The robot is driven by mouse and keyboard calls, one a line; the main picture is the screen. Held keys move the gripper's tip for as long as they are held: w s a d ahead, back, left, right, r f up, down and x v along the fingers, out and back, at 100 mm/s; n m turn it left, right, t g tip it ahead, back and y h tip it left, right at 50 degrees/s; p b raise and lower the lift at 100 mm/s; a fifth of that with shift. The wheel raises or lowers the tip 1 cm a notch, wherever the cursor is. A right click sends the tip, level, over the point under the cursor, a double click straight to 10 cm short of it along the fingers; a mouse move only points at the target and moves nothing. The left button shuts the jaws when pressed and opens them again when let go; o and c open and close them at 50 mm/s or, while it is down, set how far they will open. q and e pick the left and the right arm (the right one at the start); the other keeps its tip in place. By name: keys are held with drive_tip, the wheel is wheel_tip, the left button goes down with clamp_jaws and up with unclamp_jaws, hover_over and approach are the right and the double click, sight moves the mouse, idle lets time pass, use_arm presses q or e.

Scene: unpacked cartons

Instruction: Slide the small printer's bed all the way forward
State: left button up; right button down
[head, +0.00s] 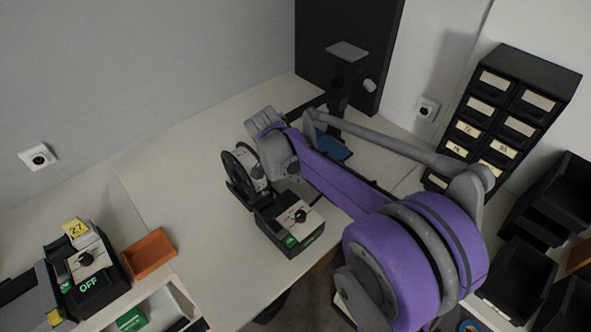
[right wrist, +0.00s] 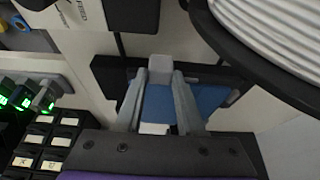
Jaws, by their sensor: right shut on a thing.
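The small printer (head: 347,88) stands at the back of the table, with a dark upright and a grey top plate. Its blue bed (head: 336,149) shows beside my purple right arm. In the right wrist view the bed (right wrist: 157,108) lies between and behind my fingers. My right gripper (right wrist: 159,76) is shut on a grey tab (right wrist: 159,65) at the bed's edge. In the head view my arm hides the fingers and part of the printer. My left gripper is not in view.
A filament spool (head: 245,168) and a black control box (head: 290,222) stand left of my arm. A drawer cabinet (head: 503,115) and black bins (head: 520,277) are at the right. An orange tray (head: 149,254) and a box marked OFF (head: 92,265) stand left. The table's left middle is clear.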

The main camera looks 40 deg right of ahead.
drive_tip(key=s, duration=0.7)
drive_tip(key=shift+d, duration=0.3)
drive_tip(key=c, duration=0.9)
unclamp_jaws()
drive_tip(key=shift+s, duration=0.2)
drive_tip(key=o, duration=0.4)
drive_tip(key=shift+s, duration=0.1)
drive_tip(key=v, duration=1)
drive_tip(key=shift+a+r+p, duration=0.2)
drive_tip(key=shift+r+p, duration=0.15)
